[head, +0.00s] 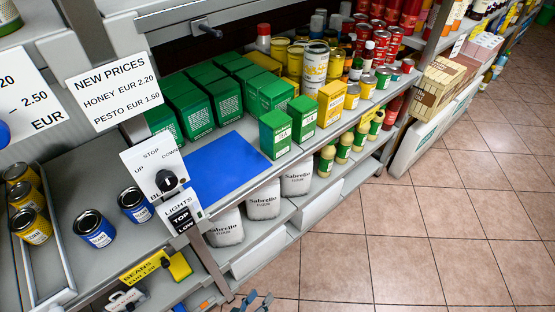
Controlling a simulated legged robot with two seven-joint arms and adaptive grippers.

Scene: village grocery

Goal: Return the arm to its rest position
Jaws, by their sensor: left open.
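My left gripper (254,302) shows only as grey and blue fingertips at the bottom edge of the head view, in front of the shelf and over the tiled floor. It is open, with nothing seen between its fingers. The rest of it and the arm are cut off by the frame. My right gripper is not in view.
A shelf unit stands close on the left, with a blue mat (226,167), green boxes (275,134), flour bags (263,201) and cans (94,229). A control panel (158,176) with a knob sticks out at its front. The tiled floor (400,240) on the right is clear.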

